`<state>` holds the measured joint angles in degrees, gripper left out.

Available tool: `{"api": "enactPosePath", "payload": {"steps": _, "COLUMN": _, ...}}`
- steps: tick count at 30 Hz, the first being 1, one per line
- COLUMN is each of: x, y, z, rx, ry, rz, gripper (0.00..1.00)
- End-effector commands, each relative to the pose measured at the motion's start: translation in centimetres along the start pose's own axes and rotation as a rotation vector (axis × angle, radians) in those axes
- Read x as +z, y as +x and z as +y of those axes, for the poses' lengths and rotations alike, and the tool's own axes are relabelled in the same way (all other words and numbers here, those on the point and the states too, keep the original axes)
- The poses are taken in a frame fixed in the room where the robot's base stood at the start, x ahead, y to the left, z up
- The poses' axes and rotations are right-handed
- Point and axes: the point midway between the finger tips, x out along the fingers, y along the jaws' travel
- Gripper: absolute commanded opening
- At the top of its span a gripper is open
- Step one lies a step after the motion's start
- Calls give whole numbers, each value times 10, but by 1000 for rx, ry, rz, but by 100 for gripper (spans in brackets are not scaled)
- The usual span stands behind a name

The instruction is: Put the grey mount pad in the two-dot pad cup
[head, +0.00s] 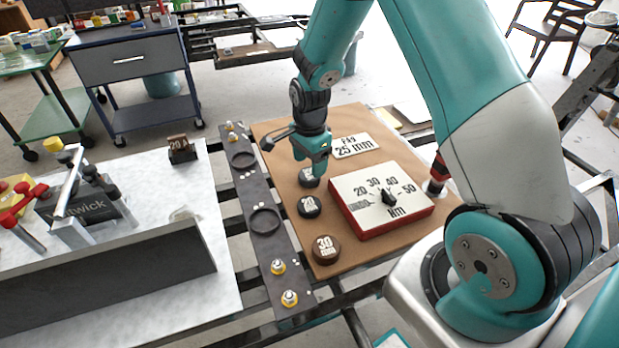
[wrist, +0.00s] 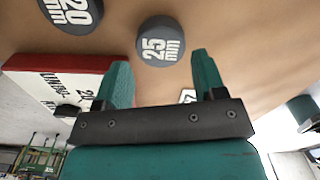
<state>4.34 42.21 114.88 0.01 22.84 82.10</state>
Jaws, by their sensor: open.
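A dark grey round pad marked 25 mm (head: 307,179) lies on the brown board, partly hidden by my gripper (head: 318,172). In the wrist view this pad (wrist: 160,42) sits just beyond the gap between my open, empty fingers (wrist: 162,75). A darker pad marked 20 (head: 309,206) lies nearer the camera in the head view, and a brown pad marked 30 mm (head: 326,249) nearer still. A long dark plate (head: 254,190) left of the board has two empty ring cups, a far one (head: 243,159) and a near one (head: 264,220). Their dot marks are too small to read surely.
A red-edged dial box (head: 382,200) stands on the brown board (head: 275,128), right of the pads. A 25 mm card (head: 352,146) lies behind it. Brass bolts (head: 289,298) stick up at the plate's ends. A white bench (head: 215,200) with tools is at left.

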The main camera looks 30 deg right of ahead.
Motion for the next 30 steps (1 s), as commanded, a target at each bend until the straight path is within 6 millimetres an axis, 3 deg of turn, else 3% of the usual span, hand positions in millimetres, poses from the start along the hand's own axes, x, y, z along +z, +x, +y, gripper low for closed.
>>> {"api": "enactPosePath", "payload": {"steps": 6, "x": 2, "y": 35, "z": -1, "rx": 3, "ry": 0, "rz": -1, "gripper": 64}}
{"api": "enactPosePath", "payload": {"steps": 16, "x": 2, "y": 42, "z": -1, "rx": 1, "ry": 0, "rz": 0, "gripper": 64}}
{"api": "enactPosePath", "payload": {"steps": 20, "x": 2, "y": 42, "z": -1, "rx": 1, "ry": 0, "rz": 0, "gripper": 34}}
{"api": "enactPosePath", "payload": {"steps": 23, "x": 2, "y": 42, "z": -1, "rx": 1, "ry": 0, "rz": 0, "gripper": 29}}
{"api": "enactPosePath", "payload": {"steps": 30, "x": 2, "y": 39, "z": -1, "rx": 0, "ry": 0, "rz": 0, "gripper": 29}}
